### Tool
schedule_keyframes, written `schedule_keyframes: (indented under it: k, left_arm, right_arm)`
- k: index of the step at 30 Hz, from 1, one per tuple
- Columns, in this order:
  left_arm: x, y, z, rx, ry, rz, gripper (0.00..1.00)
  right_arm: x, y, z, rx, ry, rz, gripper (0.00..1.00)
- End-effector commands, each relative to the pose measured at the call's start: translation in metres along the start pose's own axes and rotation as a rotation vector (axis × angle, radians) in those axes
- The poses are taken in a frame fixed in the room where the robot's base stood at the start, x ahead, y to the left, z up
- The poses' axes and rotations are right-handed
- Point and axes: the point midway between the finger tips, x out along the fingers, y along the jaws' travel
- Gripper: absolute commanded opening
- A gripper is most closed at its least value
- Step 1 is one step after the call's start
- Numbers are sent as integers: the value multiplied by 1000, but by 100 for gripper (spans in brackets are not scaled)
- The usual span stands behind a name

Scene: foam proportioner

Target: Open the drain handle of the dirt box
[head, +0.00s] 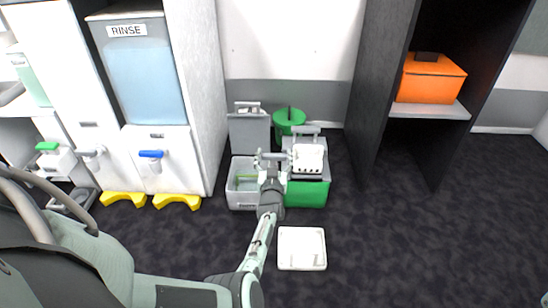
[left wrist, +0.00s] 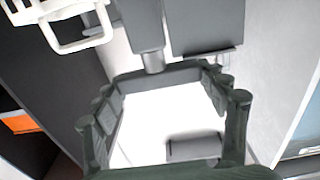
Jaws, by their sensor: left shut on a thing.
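Low on the floor at the middle of the head view stand a light grey open box (head: 240,196) with a green bar inside and a green box (head: 308,193) with a grey top. No label tells me which is the dirt box. My left gripper (head: 270,163) reaches in over the gap between them. In the left wrist view its dark fingers (left wrist: 160,72) meet at a grey handle-like part (left wrist: 153,61), and it is shut on that part. The fingers and wrist hide much of the handle and its mount.
A white caddy (head: 308,157) stands on the green box. A grey bin (head: 250,133) and a green round container (head: 288,122) stand behind. A white tray (head: 301,262) lies in front. Cabinets flank both sides; an orange box (head: 431,80) sits on a right shelf. The right floor is clear.

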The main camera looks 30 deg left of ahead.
Motion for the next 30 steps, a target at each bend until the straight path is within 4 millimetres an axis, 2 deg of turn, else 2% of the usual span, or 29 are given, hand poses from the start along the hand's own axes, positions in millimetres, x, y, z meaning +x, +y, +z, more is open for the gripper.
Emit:
schedule_keyframes:
  k: [15,16,20,30]
  left_arm:
    - [0,-1,0,2,2,-23,44]
    - [0,-1,0,2,2,-23,76]
    - [0,-1,0,1,2,-22,92]
    - [0,0,0,1,1,-21,94]
  right_arm:
    - [0,0,1,-1,1,-6,40]
    - [0,0,1,-1,1,-6,40]
    - [0,0,1,-1,1,-6,40]
    - [1,0,1,-1,3,-3,40]
